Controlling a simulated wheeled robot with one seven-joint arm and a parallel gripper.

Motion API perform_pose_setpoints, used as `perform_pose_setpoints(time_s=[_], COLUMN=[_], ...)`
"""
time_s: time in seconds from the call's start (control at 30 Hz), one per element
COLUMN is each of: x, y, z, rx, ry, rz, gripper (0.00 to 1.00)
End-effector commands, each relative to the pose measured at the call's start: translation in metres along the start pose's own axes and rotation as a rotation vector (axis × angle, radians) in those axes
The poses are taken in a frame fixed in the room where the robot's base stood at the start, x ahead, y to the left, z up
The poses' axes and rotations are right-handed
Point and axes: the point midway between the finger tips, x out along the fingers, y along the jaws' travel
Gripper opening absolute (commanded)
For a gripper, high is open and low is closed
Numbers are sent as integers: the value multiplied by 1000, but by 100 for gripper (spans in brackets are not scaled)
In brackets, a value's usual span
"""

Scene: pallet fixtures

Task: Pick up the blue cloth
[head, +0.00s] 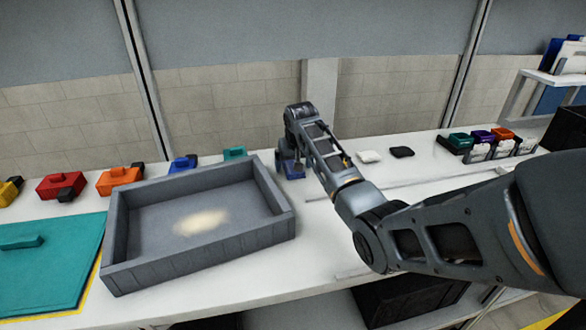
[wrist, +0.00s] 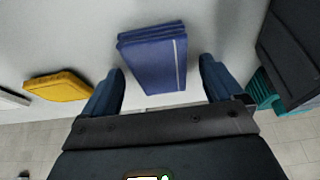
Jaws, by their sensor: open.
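The blue cloth (wrist: 152,58) is a folded, layered stack with a pale stripe near one edge. It lies on the white worktop, between and just beyond my finger tips in the wrist view. My gripper (wrist: 161,70) is open, with one finger on each side of the cloth and a visible gap to both. In the head view my gripper (head: 289,158) points down at the worktop beside the grey tray's back right corner. Part of the blue cloth (head: 294,171) shows under it, and the rest is hidden by the fingers.
The grey tray (head: 195,262) stands close to the left. A yellow folded item (wrist: 57,87) lies across from it in the wrist view. A teal block (head: 235,153) sits behind the tray. White (head: 368,156) and black (head: 402,152) items lie to the right.

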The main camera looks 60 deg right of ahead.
Motion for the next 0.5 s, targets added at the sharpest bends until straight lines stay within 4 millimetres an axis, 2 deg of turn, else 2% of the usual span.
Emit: perform_pose_setpoints(time_s=[0.17,0.5], x=[2,2], y=[0,0], z=[1,1], rx=[-1,0], ry=[-1,-1], rz=[0,0], gripper=[92,59])
